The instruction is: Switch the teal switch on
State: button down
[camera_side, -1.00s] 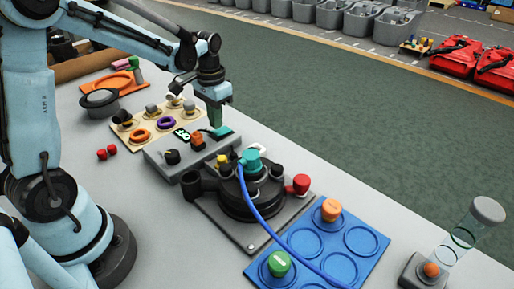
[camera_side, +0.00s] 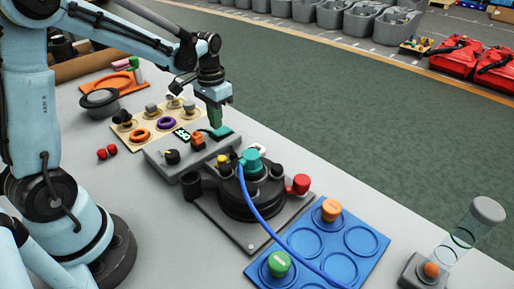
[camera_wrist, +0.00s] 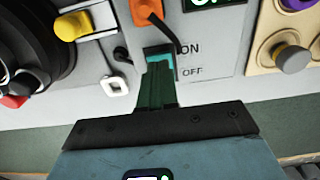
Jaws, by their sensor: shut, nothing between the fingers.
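The teal switch (camera_wrist: 158,52) sits on a grey control panel (camera_wrist: 215,40). The labels ON and OFF are printed beside it in the wrist view. It also shows in the side view (camera_side: 222,132), at the panel's far right end. My gripper (camera_wrist: 158,75) is shut and empty, with its dark green fingertips at the switch, over its OFF-side part. In the side view my gripper (camera_side: 216,124) points down at the switch. The fingers hide part of the switch, so I cannot tell its tilt or whether the fingertips touch it.
The panel also bears an orange knob (camera_side: 197,139), a black knob (camera_side: 171,156) and a green display (camera_side: 182,134). A black round device (camera_side: 247,195) with a teal cap and blue cable stands close in front. A beige board (camera_side: 150,128) with rings lies behind.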

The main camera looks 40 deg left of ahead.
aim_at(217, 134)
jog(key=shift+f, duration=0.95)
dwell(0.4)
jog(key=shift+r, duration=3.55)
jog(key=s+d+r+t, duration=0.2)
jog(key=s+d+t, duration=0.5)
jog(key=s+d, duration=0.2)
jog(key=shift+s+d, duration=0.25)
jog(key=shift+s, duration=0.05)
